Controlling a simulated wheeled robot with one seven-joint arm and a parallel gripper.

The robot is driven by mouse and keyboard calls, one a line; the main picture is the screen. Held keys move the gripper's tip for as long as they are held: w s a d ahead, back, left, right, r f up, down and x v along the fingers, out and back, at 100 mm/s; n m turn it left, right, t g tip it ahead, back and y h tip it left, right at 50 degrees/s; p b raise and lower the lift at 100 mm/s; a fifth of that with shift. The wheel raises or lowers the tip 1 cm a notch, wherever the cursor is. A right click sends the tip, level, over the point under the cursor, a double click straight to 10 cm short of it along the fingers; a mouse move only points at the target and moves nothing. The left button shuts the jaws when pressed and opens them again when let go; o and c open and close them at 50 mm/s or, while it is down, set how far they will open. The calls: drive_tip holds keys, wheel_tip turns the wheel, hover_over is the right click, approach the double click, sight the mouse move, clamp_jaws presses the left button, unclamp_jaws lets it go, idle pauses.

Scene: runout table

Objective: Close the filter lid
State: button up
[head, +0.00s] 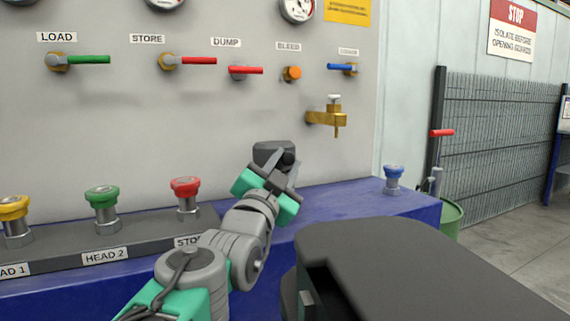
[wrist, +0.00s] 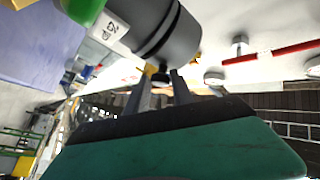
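A dark grey, rounded body (head: 273,150) stands on the blue bench ledge by the panel, mostly behind my gripper; it appears to be the filter. In the wrist view, a grey cylinder (wrist: 172,38) with a black ring and a white label fills the top middle, just beyond my fingers. I cannot clearly make out where its lid sits. My gripper (wrist: 161,76) has its two fingers apart, with a small dark knob (wrist: 160,80) showing between the tips. Contact with the knob is not clear. In the head view my gripper (head: 283,170) is close in front of the grey body.
Yellow, green (head: 102,198) and red (head: 186,187) push buttons stand left on a grey strip. A blue knob (head: 393,175) is at the bench's right end. Coloured lever valves and a brass tap (head: 328,117) stick out of the panel above. A mesh fence (head: 500,145) stands right.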

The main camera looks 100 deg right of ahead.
drive_tip(key=p+v, duration=0.1)
drive_tip(key=v, duration=0.7)
